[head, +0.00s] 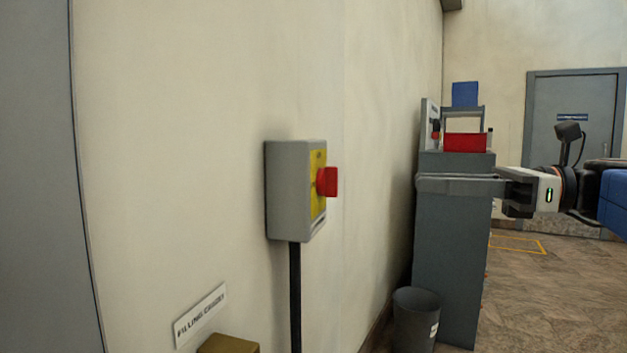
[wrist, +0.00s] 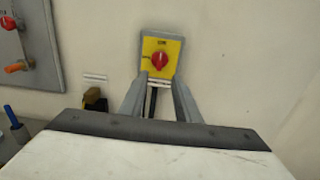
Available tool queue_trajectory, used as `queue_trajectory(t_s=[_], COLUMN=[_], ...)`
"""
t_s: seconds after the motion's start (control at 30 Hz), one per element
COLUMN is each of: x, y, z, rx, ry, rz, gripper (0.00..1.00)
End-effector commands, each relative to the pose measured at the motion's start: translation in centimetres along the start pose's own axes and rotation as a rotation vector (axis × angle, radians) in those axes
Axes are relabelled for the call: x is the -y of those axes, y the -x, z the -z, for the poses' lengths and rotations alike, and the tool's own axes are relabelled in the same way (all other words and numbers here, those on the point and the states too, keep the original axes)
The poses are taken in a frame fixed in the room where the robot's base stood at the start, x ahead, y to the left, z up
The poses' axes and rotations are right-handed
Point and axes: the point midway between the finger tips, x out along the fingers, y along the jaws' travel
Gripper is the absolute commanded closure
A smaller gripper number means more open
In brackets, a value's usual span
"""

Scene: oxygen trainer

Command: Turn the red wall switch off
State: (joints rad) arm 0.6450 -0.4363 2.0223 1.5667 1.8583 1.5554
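The red wall switch (head: 327,181) is a red knob on the yellow face of a grey box (head: 290,190) fixed to the wall. In the wrist view the knob (wrist: 160,61) faces me near the top middle, on a yellow plate (wrist: 153,46). My gripper (head: 420,183) is to the right of the switch in the head view, fingers pointing toward the wall side, clear of the knob. In the wrist view its two fingers (wrist: 160,80) stand apart with nothing between them, below and either side of the knob. The knob's exact angle is hard to read.
A dark conduit (head: 295,295) runs down from the box. A white label (head: 200,315) and a brass-coloured block (head: 229,344) are below left. A grey cabinet (head: 450,250) and a bin (head: 416,315) stand behind. Another panel (wrist: 33,50) with red and orange handles is left.

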Motion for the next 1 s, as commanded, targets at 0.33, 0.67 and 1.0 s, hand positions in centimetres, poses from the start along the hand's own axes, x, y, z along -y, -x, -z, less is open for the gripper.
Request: queue_trajectory(t_s=[0.33, 0.67, 1.0], x=[-0.1, -0.1, -0.1], y=[-3.2, -6.0, -8.8], z=[0.0, 0.0, 0.0], rx=[0.0, 0.0, 0.0], ry=[0.0, 0.0, 0.0], rz=[-0.002, -0.002, -0.003], gripper=[0.7, 0.7, 0.7])
